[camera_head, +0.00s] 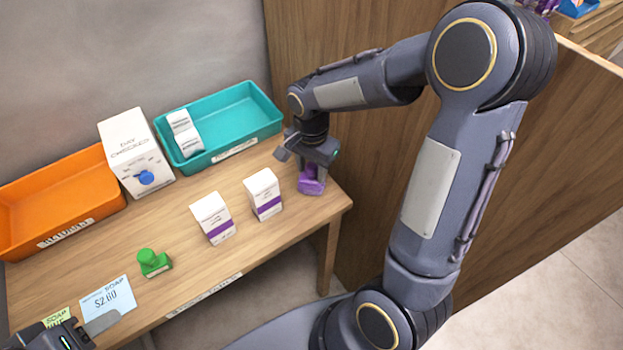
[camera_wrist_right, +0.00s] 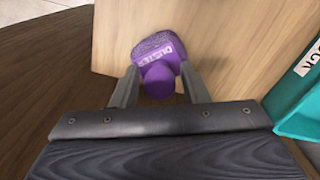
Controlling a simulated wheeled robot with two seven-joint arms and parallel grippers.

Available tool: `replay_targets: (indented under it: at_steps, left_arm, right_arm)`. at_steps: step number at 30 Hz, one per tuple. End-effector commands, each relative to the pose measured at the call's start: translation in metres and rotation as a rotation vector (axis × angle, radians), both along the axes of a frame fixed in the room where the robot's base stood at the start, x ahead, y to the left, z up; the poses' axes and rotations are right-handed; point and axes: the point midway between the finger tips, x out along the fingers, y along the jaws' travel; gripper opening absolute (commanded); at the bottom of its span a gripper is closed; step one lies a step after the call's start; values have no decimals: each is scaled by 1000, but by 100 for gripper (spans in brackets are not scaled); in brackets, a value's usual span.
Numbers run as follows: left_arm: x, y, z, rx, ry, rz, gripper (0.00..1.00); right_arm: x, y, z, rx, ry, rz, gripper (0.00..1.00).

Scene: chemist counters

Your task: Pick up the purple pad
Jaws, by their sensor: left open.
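The purple pad (camera_head: 312,182), a stamp-like block with a round knob, sits near the right end of the wooden counter. In the right wrist view the purple pad (camera_wrist_right: 160,60) shows its knob towards me and a white-lettered label. My right gripper (camera_head: 304,160) is at the pad from above. In the wrist view the right gripper (camera_wrist_right: 159,72) has its fingers apart, one on each side of the knob, with slim gaps seemingly left. My left gripper (camera_head: 82,326) is open and empty at the bottom left, partly cut off by the frame.
Two white-and-purple boxes (camera_head: 213,219) (camera_head: 263,194) stand left of the pad. A green stamp (camera_head: 152,263), price cards (camera_head: 108,299), an orange tray (camera_head: 55,190), a white carton (camera_head: 136,150) and a teal tray (camera_head: 235,105) share the counter. A wooden panel (camera_head: 350,200) rises at right.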

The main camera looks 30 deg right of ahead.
Motion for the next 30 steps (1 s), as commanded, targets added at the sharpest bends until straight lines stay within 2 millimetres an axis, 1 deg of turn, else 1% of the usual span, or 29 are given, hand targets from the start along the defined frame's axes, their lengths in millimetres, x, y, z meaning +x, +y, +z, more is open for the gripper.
replay_targets:
  at_steps: [1, 9, 16, 20, 23, 26, 29, 30]
  left_arm:
    - [0, 0, 0, 0, 0, 0, 48]
    - [0, 0, 0, 0, 0, 0, 48]
    - [0, 0, 1, 0, 0, 0, 48]
    - [0, 0, 9, 0, 0, 0, 48]
    - [0, 0, 20, 0, 0, 0, 48]
    - [0, 0, 35, 0, 0, 0, 48]
    - [0, 0, 48, 0, 0, 0, 48]
    - [0, 0, 56, 0, 0, 0, 48]
  right_arm:
    - [0, 0, 0, 0, 0, 0, 34]
    - [0, 0, 0, 0, -1, 0, 0]
    - [0, 0, 2, 0, -1, 1, 0]
    - [0, 0, 11, 0, -1, 1, 0]
    - [0, 0, 24, 0, -1, 1, 0]
    - [-2, 2, 43, 1, -2, 3, 0]
    - [-17, 11, 64, 1, -4, 5, 0]
    - [-23, 15, 74, 1, -4, 5, 0]
